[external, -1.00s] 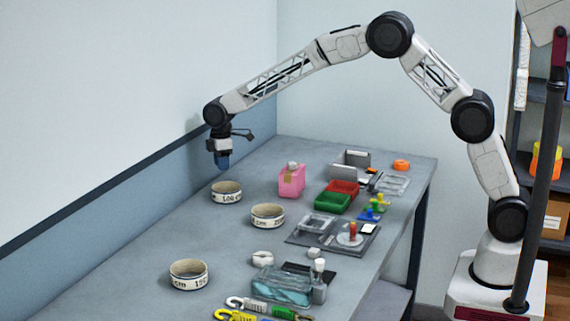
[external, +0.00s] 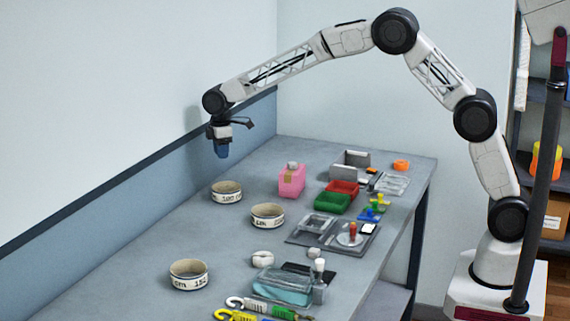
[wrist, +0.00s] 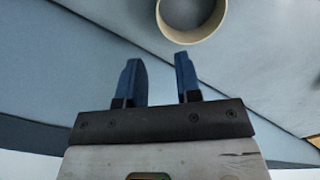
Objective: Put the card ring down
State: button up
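Three cream card rings with printed numbers and "cm" marks stand flat on the grey table (external: 130,262): the far ring (external: 227,197) near the wall, the middle ring (external: 268,222) and the near ring (external: 188,282). My gripper (external: 222,153) points down, above and apart from the far ring. In the wrist view its two blue fingers (wrist: 158,60) are spread with nothing between them. Part of a ring (wrist: 193,40) shows there at the top edge, beyond the fingertips and cut off by the frame.
Right of the rings are a pink holder (external: 291,181), red (external: 343,187) and green trays (external: 332,204), a grey fixture (external: 320,229) and a clear teal box (external: 282,290). The wall bounds the left. The table's left front is clear.

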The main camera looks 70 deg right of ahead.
jog(key=s+d+r+m, duration=0.2)
jog(key=s+r, duration=0.4)
jog(key=s, duration=0.4)
jog(key=s+d+r+m+t, duration=0.1)
jog(key=s+d+r, duration=0.1)
jog(key=s+r, duration=0.65)
jog(key=s+d+r+m, duration=0.2)
jog(key=s+r, duration=0.1)
jog(key=s, duration=1)
jog(key=s+d+f+m, duration=0.1)
jog(key=s+f+m, duration=0.1)
jog(key=s, duration=1.6)
jog(key=s+d+f+m+t, duration=0.1)
jog(key=s+f+m, duration=0.1)
jog(key=s, duration=1.6)
jog(key=shift+d+f+t, duration=0.25)
jog(key=shift+d+t, duration=0.05)
jog(key=shift+d, duration=0.05)
jog(key=shift+o, duration=0.4)
